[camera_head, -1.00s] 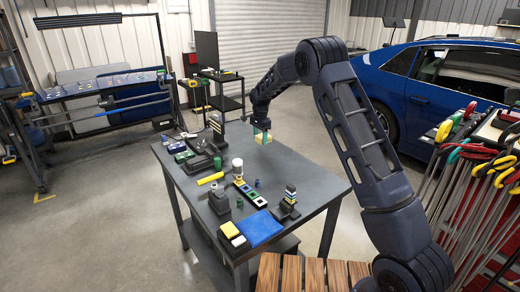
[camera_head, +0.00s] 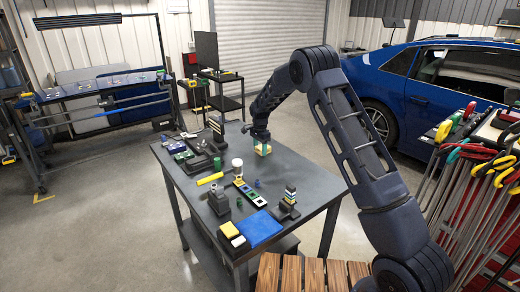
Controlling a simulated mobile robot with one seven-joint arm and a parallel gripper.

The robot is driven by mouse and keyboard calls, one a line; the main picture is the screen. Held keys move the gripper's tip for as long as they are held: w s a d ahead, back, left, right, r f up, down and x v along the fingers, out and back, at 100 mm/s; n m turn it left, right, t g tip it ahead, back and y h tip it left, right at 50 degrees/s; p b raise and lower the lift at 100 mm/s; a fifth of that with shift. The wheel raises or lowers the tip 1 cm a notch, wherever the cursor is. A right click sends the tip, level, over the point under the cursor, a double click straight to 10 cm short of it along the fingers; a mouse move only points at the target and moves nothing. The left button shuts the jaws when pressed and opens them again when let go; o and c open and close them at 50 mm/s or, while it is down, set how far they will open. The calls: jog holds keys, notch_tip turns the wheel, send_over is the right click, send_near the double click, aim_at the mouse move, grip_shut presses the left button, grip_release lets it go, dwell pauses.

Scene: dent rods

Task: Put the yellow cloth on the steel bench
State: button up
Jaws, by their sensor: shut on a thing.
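The steel bench (camera_head: 300,172) is the dark grey table in the middle of the head view. My gripper (camera_head: 261,140) is over its far right part, pointing down and shut. A small yellow and green piece (camera_head: 263,150), seemingly the yellow cloth, hangs under the gripper, held in it. It is close to the bench top; I cannot tell whether it touches. The fingertips are small and partly hidden by the wrist.
A blue car (camera_head: 440,90) stands behind right. Bench top right of the gripper is clear.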

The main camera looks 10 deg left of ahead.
aim_at(260, 148)
jog(key=o, duration=0.9)
jog(key=shift+o, duration=0.2)
notch_tip(260, 148, up, 12)
jog(key=s+d+r+n+t, duration=0.1)
jog(key=s+d+r, duration=0.4)
jog(key=d+r, duration=0.3)
jog(key=s+d+r+n+y, duration=0.15)
jog(key=s+d+r, duration=0.35)
jog(key=d, duration=0.5)
jog(key=s+d+r+n+t+h, duration=0.1)
jog(key=s+d+r, duration=0.4)
jog(key=d+r, duration=0.3)
jog(key=s+d+r+n+t, duration=0.1)
jog(key=s+d+r+n, duration=0.15)
jog(key=s+d, duration=1)
jog(key=s+d+f+n, duration=0.1)
jog(key=s+d+f, duration=0.1)
jog(key=s, duration=0.7)
jog(key=s+d+f+n+t, duration=0.1)
jog(key=s+d+f+n, duration=0.1)
jog(key=s, duration=0.7)
jog(key=shift+s+d+f+t, duration=0.35)
jog(key=shift+d+f, duration=0.4)
jog(key=shift+f, duration=0.45)
